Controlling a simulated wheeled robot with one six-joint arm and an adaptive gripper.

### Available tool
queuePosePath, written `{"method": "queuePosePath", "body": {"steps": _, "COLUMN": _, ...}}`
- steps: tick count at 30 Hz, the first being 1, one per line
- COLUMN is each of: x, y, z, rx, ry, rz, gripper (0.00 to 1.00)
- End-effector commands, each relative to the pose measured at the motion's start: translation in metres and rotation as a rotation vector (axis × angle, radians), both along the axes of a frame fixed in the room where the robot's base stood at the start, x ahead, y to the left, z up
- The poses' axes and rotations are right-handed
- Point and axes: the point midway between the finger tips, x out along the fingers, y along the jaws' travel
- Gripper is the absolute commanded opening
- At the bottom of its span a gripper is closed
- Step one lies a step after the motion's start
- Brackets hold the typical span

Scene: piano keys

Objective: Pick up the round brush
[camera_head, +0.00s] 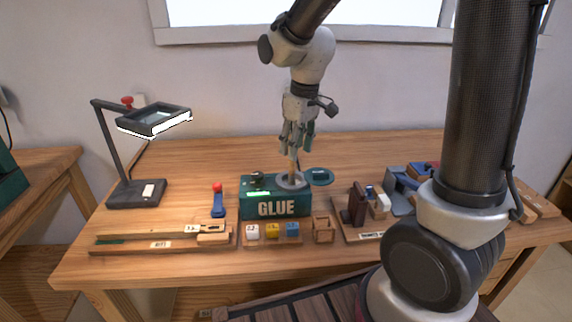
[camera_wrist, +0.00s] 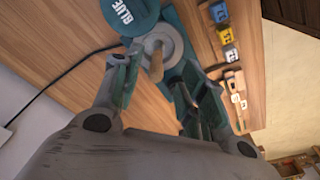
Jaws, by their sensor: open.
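The round brush (camera_head: 292,167) stands upright with its wooden handle out of the grey round opening of the green glue box (camera_head: 261,208); its lower end is hidden inside. In the wrist view, the handle (camera_wrist: 155,57) shows end-on between my fingers, with the grey ring (camera_wrist: 174,48) around its base. My gripper (camera_head: 297,147) is open, pointing down just above the brush. In the wrist view, my gripper (camera_wrist: 158,88) has its fingers spread on both sides of the handle; I cannot tell whether either finger touches it.
A green round lid (camera_head: 320,177) lies behind the box. Small white, yellow and blue blocks (camera_head: 272,230) stand in front. A desk lamp (camera_head: 137,192) and a red-knobbed blue tool (camera_head: 218,205) are to the left. A holder with dark wooden pieces (camera_head: 357,205) is to the right.

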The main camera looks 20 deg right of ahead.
Motion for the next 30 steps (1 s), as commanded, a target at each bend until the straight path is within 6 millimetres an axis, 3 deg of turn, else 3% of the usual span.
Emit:
{"method": "queuePosePath", "body": {"steps": 8, "x": 0.006, "y": 0.002, "z": -0.007, "rx": 0.003, "ry": -0.025, "rz": 0.042, "gripper": 0.42}}
{"method": "queuePosePath", "body": {"steps": 22, "x": 0.012, "y": 0.006, "z": -0.071, "rx": 0.003, "ry": -0.022, "rz": 0.041, "gripper": 0.42}}
{"method": "queuePosePath", "body": {"steps": 30, "x": 0.013, "y": 0.006, "z": -0.077, "rx": 0.003, "ry": -0.025, "rz": 0.042, "gripper": 0.42}}
